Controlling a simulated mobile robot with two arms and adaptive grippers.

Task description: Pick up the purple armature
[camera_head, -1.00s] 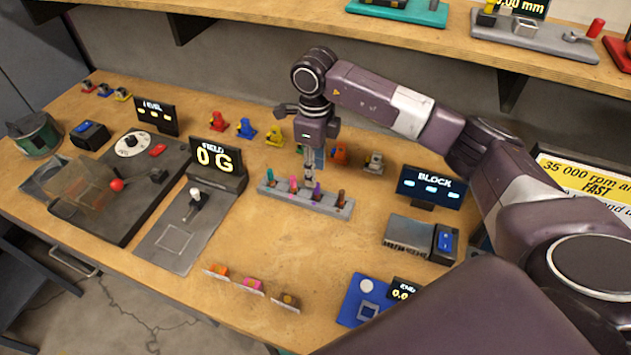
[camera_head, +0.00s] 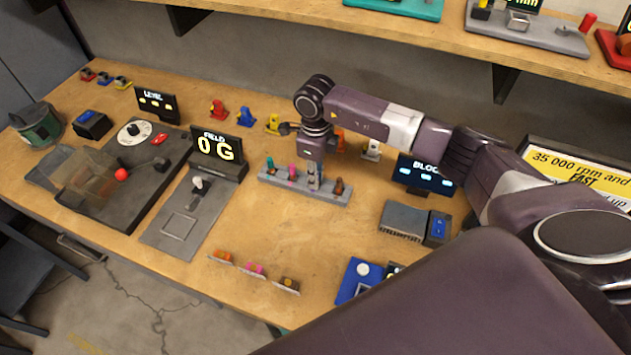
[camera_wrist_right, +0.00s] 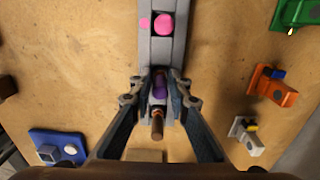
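The purple armature (camera_wrist_right: 160,86) stands in the grey slotted rack (camera_head: 276,184), between the pink armature (camera_wrist_right: 163,23) and the brown armature (camera_wrist_right: 157,126). My right gripper (camera_head: 314,180) is lowered over the rack, pointing down. In the right wrist view its fingertips (camera_wrist_right: 161,76) are on either side of the purple armature, very close to it. I cannot tell whether they press on it. In the head view the gripper hides the purple armature. My left gripper is not in view.
The brown armature (camera_head: 339,186) is close beside the right gripper. A teal one (camera_head: 270,166) stands at the rack's left end. The FIELD display (camera_head: 217,148) is to the left, the BLOCK display (camera_head: 425,173) to the right.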

